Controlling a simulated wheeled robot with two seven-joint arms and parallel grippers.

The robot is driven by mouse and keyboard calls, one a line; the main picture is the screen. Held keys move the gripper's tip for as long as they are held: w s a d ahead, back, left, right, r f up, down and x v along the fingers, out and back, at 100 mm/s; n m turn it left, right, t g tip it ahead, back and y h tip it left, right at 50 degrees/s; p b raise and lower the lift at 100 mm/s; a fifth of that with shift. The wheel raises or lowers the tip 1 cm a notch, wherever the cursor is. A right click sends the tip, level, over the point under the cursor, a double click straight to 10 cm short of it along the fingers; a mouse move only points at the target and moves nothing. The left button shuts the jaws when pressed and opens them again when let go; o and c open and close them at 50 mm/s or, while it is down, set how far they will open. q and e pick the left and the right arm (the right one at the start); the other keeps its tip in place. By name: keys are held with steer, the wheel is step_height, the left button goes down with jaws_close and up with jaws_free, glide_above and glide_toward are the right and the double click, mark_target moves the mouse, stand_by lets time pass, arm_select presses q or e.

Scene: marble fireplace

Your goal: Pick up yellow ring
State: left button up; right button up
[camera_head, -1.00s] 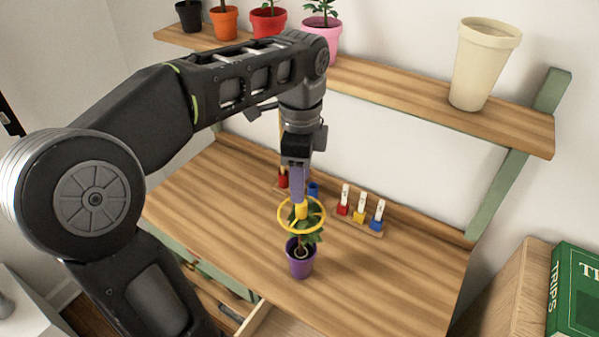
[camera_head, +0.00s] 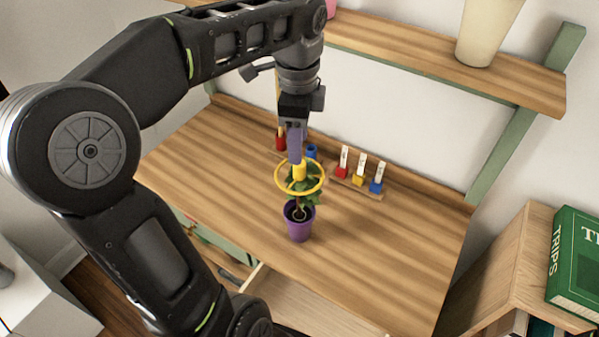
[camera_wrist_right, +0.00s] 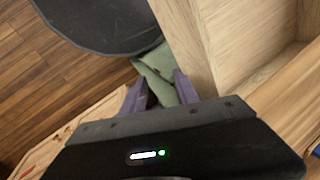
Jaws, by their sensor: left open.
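The yellow ring (camera_head: 283,188) shows in the head view around the green leaves of a small plant in a purple pot (camera_head: 299,225). It looks level, above the pot's rim, and has an upright yellow piece at its middle. My left gripper (camera_head: 296,163) points down from above. Its purple fingers overlap the top of that yellow piece in the picture; the gap between them is hard to see and contact cannot be told. My right gripper (camera_wrist_right: 158,80) is open and empty in the right wrist view, away from the ring.
A rack with red, yellow and blue labelled pieces (camera_head: 358,180) stands behind the plant on the wooden desk (camera_head: 390,245). A shelf (camera_head: 430,65) with a cream pot (camera_head: 487,30) hangs above. An open drawer (camera_head: 300,300) is at the front. The desk right of the plant is clear.

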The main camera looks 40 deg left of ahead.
mark_target(299, 170)
arm_select(q)
steer(key=shift+f+p, duration=0.65)
steer(key=shift+f, duration=1.95)
jaws_close()
